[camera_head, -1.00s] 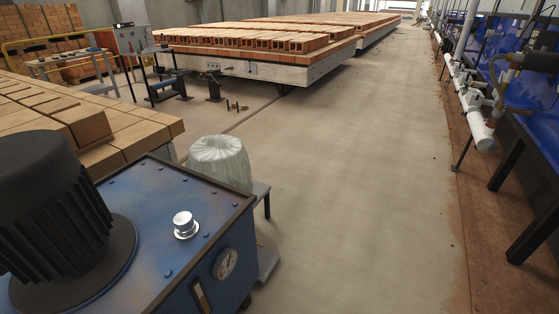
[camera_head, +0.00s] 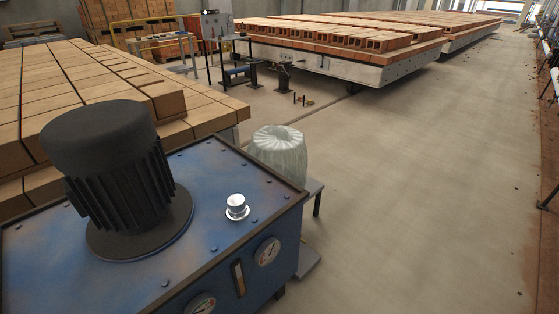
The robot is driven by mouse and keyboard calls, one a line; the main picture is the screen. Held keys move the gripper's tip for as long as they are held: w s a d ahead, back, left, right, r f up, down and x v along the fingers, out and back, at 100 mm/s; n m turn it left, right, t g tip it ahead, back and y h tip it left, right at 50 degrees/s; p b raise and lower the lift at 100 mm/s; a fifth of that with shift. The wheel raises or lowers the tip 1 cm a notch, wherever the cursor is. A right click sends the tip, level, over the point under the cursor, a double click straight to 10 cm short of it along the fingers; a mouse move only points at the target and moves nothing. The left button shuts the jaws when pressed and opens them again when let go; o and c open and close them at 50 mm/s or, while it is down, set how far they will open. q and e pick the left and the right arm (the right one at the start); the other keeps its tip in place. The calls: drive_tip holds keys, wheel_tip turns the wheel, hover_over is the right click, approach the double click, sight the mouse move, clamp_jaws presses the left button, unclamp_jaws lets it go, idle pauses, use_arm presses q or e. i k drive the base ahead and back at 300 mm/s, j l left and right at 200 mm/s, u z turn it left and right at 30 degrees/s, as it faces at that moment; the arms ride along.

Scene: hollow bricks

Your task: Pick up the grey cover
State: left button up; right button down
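No thing in the head view is clearly a loose grey cover. A small silvery cap (camera_head: 237,204) sits upright on top of the blue machine (camera_head: 190,262). A dark, finned motor-like housing (camera_head: 115,165) stands on the same top, to the left of the cap. A pale grey-green wrapped bundle (camera_head: 280,152) stands just behind the machine's right corner. I cannot tell whether any of these is the cover. Neither of my grippers shows in the view.
Stacked tan bricks (camera_head: 60,85) fill the left side behind the machine. A long car loaded with hollow bricks (camera_head: 340,40) stands at the back. A small work table (camera_head: 165,42) is at the back left. The concrete floor (camera_head: 420,180) on the right is clear.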

sight(283, 149)
drive_tip(key=i+l+z, duration=0.9)
drive_tip(key=i, duration=0.25)
drive_tip(key=i+z, duration=0.35)
drive_tip(key=i, duration=0.7)
drive_tip(key=i+l+u, duration=0.1)
drive_tip(key=i, duration=0.65)
